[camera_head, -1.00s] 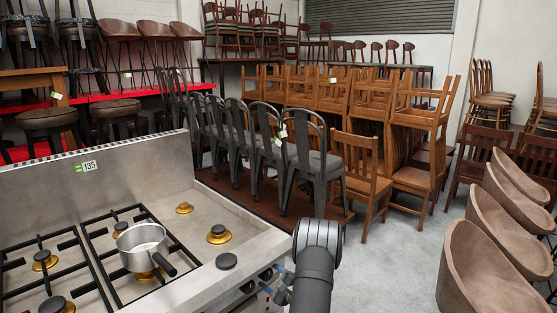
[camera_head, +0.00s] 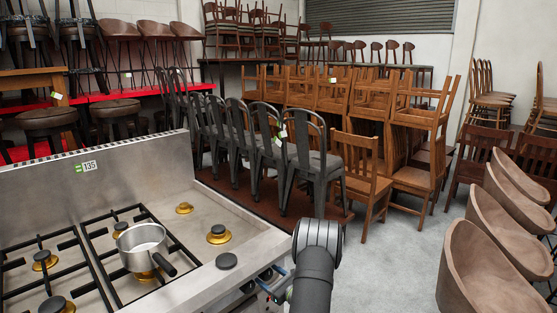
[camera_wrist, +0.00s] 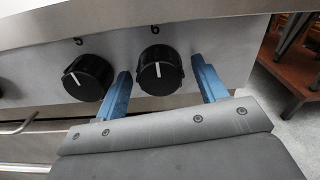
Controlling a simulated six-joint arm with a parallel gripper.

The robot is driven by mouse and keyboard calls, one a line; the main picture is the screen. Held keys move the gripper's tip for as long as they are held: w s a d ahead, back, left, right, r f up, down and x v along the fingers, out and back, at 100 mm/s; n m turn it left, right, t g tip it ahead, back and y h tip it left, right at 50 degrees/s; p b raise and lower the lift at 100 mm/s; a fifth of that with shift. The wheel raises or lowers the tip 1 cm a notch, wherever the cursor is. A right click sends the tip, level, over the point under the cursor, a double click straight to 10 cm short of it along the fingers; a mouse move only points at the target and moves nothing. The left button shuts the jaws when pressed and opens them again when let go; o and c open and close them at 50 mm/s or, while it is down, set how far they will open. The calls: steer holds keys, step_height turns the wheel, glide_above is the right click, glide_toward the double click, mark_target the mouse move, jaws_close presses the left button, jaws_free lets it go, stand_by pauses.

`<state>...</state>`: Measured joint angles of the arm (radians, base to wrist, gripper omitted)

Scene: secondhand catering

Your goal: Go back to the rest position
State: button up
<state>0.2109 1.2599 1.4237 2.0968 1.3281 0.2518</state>
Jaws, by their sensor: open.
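My gripper (camera_wrist: 161,67) is open in the wrist view, with its two blue fingers spread in front of the stove's front panel. A black round knob (camera_wrist: 159,70) with a white line shows between the fingers, and nothing is held. The line on this knob stands nearly upright. A second black knob (camera_wrist: 88,77) is just left of the left finger, its line tilted. I cannot tell whether the left finger touches either knob. In the head view, my dark arm rises at the bottom centre, and my gripper is mostly hidden by it beside the stove's front edge.
The steel stove (camera_head: 205,275) fills the lower left, with a saucepan (camera_head: 146,248) on a burner grate, its handle pointing toward the front. Metal chairs (camera_head: 300,160) and wooden chairs (camera_head: 365,185) stand behind. Curved brown seats (camera_head: 480,270) are at right. Grey floor (camera_head: 390,265) between is clear.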

steer(key=shift+m, duration=0.5)
